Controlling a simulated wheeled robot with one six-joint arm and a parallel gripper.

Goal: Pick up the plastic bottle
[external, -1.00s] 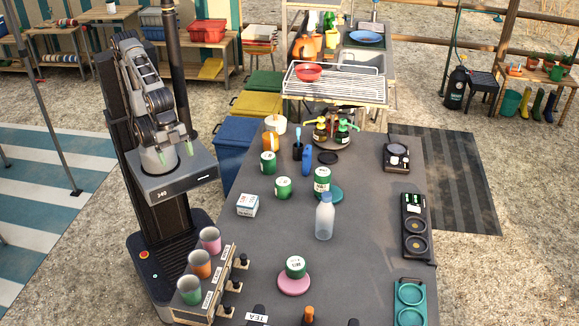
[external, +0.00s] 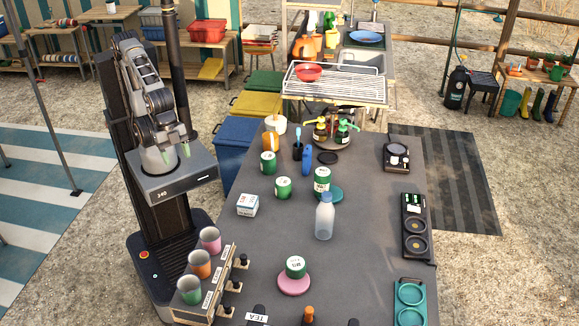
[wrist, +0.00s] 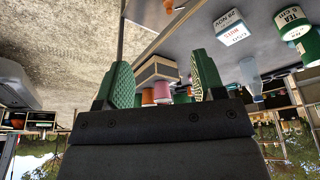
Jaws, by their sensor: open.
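In the wrist view the bottle (wrist: 250,78) shows upside down, right of the fingers. My gripper (external: 174,150) is folded in close above my base, left of the table and well away from the bottle. In the wrist view my gripper (wrist: 160,82) has its two green ridged fingers spread apart with nothing held between them.
Near the bottle are a green-and-white tin (external: 322,181) on a teal disc and another tin (external: 295,267) on a pink disc. A white box (external: 248,205) and a cup rack (external: 213,285) lie toward my side. Bare tabletop surrounds the bottle's left and right.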

